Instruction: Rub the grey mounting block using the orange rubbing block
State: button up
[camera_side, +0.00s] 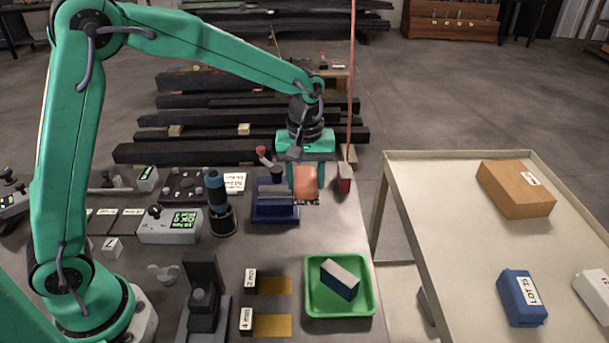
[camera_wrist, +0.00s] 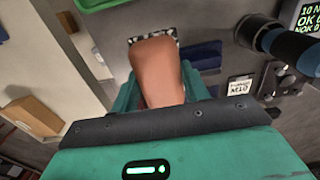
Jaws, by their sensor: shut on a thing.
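The orange rubbing block (camera_side: 306,184) is held upright in my gripper (camera_side: 307,172), which is shut on it. The orange block also fills the middle of the wrist view (camera_wrist: 157,70), between my teal fingers. A grey block (camera_side: 274,193) sits in a blue holder (camera_side: 275,215) just left of the orange block in the side view; it looks like the grey mounting block. A black-and-white checkered patch (camera_side: 308,203) shows at the orange block's lower end. I cannot tell whether the orange block touches the grey one.
A green tray (camera_side: 312,312) with a blue-and-white block (camera_side: 339,280) stands at the front right. A cart (camera_side: 430,220) stands right, across a gap.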

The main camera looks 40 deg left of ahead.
notch_tip(320, 180, up, 2)
send_over(260, 188)
jog(key=shift+f, duration=0.1)
jog(key=shift+d+f, duration=0.1)
jog(key=shift+f, duration=3.05)
jog(key=shift+w+d+f, duration=0.15)
jog(key=shift+w+f, duration=0.1)
jog(key=shift+f, duration=0.6)
jog(key=shift+w+d, duration=2.2)
jog(key=shift+c, duration=0.4)
jog(key=shift+s+a, duration=2.45)
jog(key=shift+s, duration=0.05)
notch_tip(260, 188, up, 8)
jog(key=shift+w+d+r, duration=0.1)
jog(key=shift+d, duration=0.05)
